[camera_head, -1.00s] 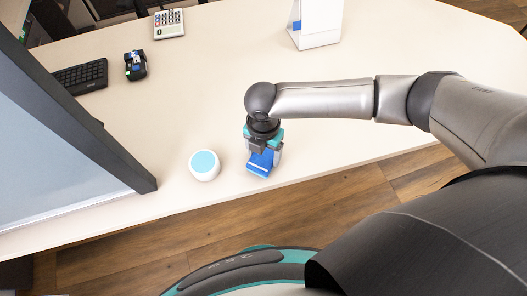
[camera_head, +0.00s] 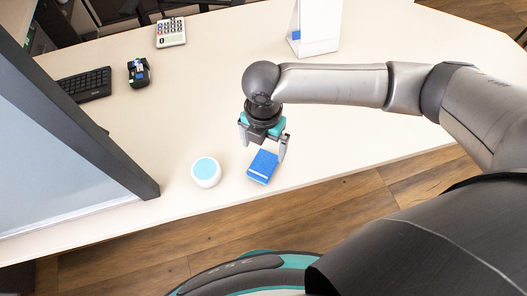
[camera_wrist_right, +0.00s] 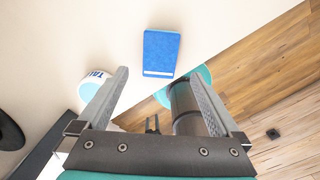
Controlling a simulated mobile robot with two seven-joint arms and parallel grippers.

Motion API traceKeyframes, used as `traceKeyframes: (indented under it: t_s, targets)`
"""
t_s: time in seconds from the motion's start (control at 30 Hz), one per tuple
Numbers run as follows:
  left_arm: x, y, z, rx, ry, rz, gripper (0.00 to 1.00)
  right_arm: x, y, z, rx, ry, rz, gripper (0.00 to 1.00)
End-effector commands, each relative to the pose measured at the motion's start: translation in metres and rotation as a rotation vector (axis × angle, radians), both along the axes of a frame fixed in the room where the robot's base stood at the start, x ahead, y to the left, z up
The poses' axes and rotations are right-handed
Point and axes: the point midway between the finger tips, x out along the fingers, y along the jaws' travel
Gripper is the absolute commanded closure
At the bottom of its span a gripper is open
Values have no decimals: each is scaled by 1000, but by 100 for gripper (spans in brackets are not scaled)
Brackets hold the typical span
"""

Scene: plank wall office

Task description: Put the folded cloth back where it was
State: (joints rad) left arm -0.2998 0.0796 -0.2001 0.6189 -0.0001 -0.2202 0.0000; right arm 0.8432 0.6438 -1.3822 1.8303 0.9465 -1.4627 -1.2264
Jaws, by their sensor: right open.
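The folded cloth (camera_head: 262,167) is a blue block-like bundle with a white stripe. It lies on the desk near the front edge, and it also shows in the right wrist view (camera_wrist_right: 161,53), beyond the fingertips. My right gripper (camera_head: 264,150) is open and empty, just behind and above the cloth, with its fingers apart. In the right wrist view its two fingers (camera_wrist_right: 160,84) show spread, with nothing between them touching the cloth. My left gripper is not in view.
A grey-framed partition (camera_head: 95,135) is further left. A keyboard (camera_head: 84,84), a black item (camera_head: 138,72), a calculator (camera_head: 171,32) and a white stand (camera_head: 315,30) are further back. The desk's front edge is close.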

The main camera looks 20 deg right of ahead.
Motion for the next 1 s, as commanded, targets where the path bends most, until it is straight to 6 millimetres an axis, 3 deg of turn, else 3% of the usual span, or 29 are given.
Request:
traceKeyframes:
  t_s: [0.1,0.3,1.0]
  targets:
    - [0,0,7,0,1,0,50,1,0,23,1,-2,0,0]
    - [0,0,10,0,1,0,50,0,0,41,0,0,0,0]
    - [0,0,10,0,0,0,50,-4,7,40,17,-1,-14,0]
